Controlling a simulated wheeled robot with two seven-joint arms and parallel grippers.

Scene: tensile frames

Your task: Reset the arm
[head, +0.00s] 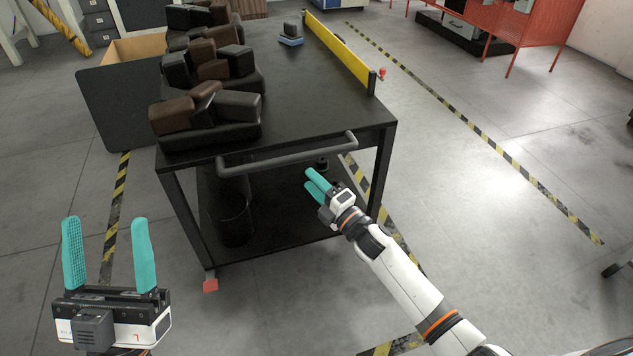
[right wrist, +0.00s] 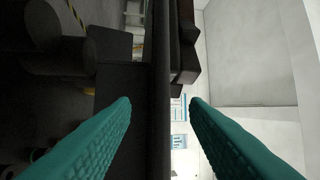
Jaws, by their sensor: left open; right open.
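My left gripper (head: 106,256) is at the lower left in the head view, fingers upright, teal, open and empty above the floor. My right gripper (head: 313,184) is in front of the black cart, just below its handle in the picture, with its arm reaching in from the lower right. Whether the right gripper touches the cart cannot be told.
The black cart (head: 300,100) has a grey handle (head: 290,153) at its near end and a yellow strip (head: 340,54) along its right side. Several brown and black blocks (head: 207,118) sit in trays on its left. A cardboard-lined bin (head: 122,95) stands left of it.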

